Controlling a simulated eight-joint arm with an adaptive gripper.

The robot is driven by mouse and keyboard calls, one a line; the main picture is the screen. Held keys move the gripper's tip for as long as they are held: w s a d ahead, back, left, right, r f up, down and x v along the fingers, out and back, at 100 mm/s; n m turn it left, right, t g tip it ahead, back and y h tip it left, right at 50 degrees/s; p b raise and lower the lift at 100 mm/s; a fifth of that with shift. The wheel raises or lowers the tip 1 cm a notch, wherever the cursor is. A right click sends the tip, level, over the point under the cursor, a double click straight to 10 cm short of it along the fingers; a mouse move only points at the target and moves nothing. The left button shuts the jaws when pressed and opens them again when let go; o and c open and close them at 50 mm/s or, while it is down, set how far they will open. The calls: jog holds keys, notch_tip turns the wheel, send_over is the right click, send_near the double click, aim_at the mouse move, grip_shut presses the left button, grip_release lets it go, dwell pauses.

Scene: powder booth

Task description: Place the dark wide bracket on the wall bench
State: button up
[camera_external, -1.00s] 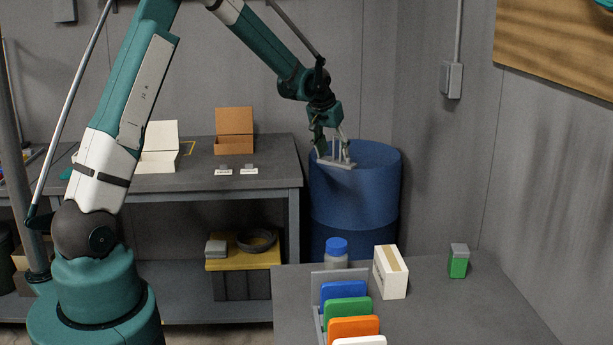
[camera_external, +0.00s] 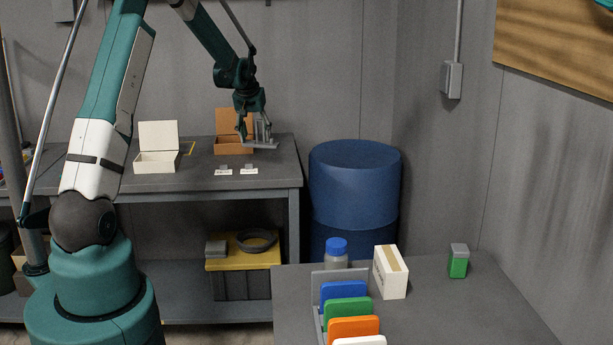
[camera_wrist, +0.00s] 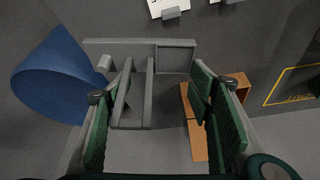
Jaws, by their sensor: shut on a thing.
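My gripper (camera_external: 254,133) is shut on a grey bracket (camera_external: 262,145), which has a flat base and upright plates.
On the bench stand a brown open box (camera_external: 234,146), a white open box (camera_external: 157,163) and two small labelled pieces (camera_external: 249,170). A blue drum (camera_external: 355,185) stands right of the bench. The near table (camera_external: 430,300) holds a coloured rack, bottle and carton. The bench's front right is fairly clear.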

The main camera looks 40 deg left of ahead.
jog(key=s+a+n, duration=0.1)
jog(key=s+a, duration=0.3)
jog(key=a, duration=0.3)
jog(key=s+a+n+p, duration=0.1)
jog(key=s+a, duration=0.3)
jog(key=a, duration=0.4)
jog(key=s+a+r+n+y, duration=0.1)
jog(key=s+a, duration=0.3)
jog(key=a, duration=0.3)
jog(key=shift+s+a+g, duration=0.15)
jog(key=shift+a+g, duration=0.15)
jog(key=shift+g, duration=0.1)
jog(key=shift+f, duration=3.1)
jog(key=shift+f, duration=1.9)
jog(key=shift+f, duration=0.2)
jog(key=o, duration=1.4)
jog(key=shift+r, duration=0.1)
